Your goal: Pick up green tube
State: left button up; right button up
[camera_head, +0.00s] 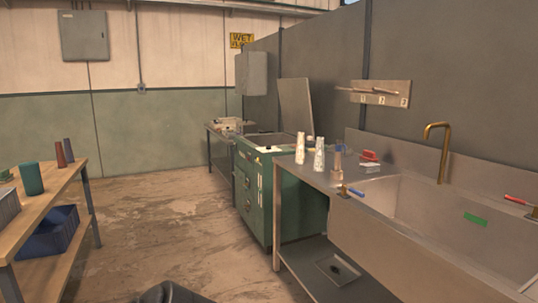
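A dark green, tube-like cylinder (32,178) stands upright near the front of the wooden table (60,184) at the far left. A reddish-brown tube (60,155) and a dark grey-blue tube (68,150) stand close together further back on that table. A small bright green flat piece (475,219) shows on the inside wall of the sink at the right; its shape is too small to tell more. Neither of my grippers is in view.
A blue bin (48,234) sits on the table's lower shelf, and a grey container (7,207) stands on top at the left edge. The steel sink bench (310,176) and green cabinet (254,200) line the right. The floor (170,220) between is clear.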

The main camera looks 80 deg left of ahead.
aim_at(318, 164)
jog(key=u, duration=3.15)
jog(key=i, duration=4.5)
jog(key=z, duration=3.25)
